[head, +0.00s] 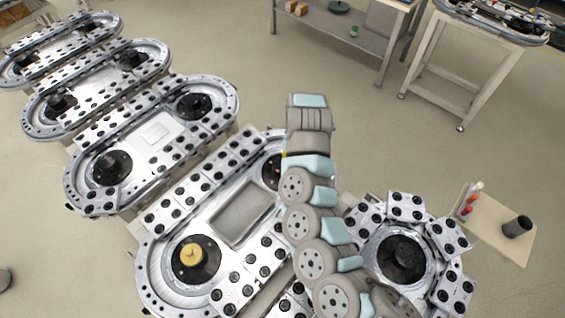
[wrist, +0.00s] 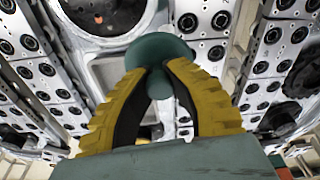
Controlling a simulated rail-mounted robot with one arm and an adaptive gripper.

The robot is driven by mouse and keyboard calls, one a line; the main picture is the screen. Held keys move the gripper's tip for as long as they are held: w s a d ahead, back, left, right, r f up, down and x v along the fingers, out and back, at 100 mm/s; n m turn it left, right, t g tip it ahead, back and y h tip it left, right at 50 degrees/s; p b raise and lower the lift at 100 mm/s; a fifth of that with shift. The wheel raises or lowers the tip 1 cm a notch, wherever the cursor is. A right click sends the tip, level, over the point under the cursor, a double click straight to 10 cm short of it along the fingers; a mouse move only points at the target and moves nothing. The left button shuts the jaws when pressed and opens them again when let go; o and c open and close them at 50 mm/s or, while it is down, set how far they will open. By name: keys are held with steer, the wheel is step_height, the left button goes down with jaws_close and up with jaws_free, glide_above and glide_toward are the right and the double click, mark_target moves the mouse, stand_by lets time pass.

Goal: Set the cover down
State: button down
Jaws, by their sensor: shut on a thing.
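The cover (wrist: 160,48) is a round, dark green disc with a knob, seen in the wrist view. My gripper (wrist: 153,80) has yellow ridged fingers with black inner pads, shut on the cover's knob. The cover is held in front of the ring track, over part of a grey rectangular recess. How far it is above the track I cannot tell. In the head view, my arm crosses the nearest track (head: 150,275), and neither the fingers nor the cover can be made out there. The recess (head: 243,213) lies in the middle of that track.
A yellow round piece (head: 193,253) sits on the near track's hub. Several more oval tracks (head: 155,133) stand to the left. A round station (head: 402,254) is to the right, beside a small table (head: 507,243). A grey shelf (head: 350,40) stands at the back, with open floor before it.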

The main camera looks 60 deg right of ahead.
steer(key=shift+w+d+f+b, duration=0.3)
steer(key=shift+d+f+b, duration=0.1)
steer(key=shift+b, duration=0.35)
steer(key=shift+w+d+f+b, duration=0.2)
steer(key=shift+w+f+b, duration=0.1)
steer(key=shift+b, duration=0.75)
steer(key=w+d+b, duration=0.1)
steer(key=b, duration=0.4)
glide_above(282, 165)
steer(key=shift+s+a+f, duration=0.1)
steer(key=shift+s+f, duration=0.1)
steer(key=shift+f, duration=1.5)
steer(key=shift+s+a+f, duration=0.1)
steer(key=shift+s+f, duration=0.1)
steer(key=shift+f, duration=1.45)
steer(key=shift+w+d+f, duration=0.1)
steer(key=shift+d, duration=0.15)
steer(key=shift+w+d+f, duration=0.1)
steer(key=shift+w+f, duration=0.1)
steer(key=shift+f, duration=0.45)
steer(key=shift+f+b, duration=0.35)
steer(key=shift+f, duration=0.75)
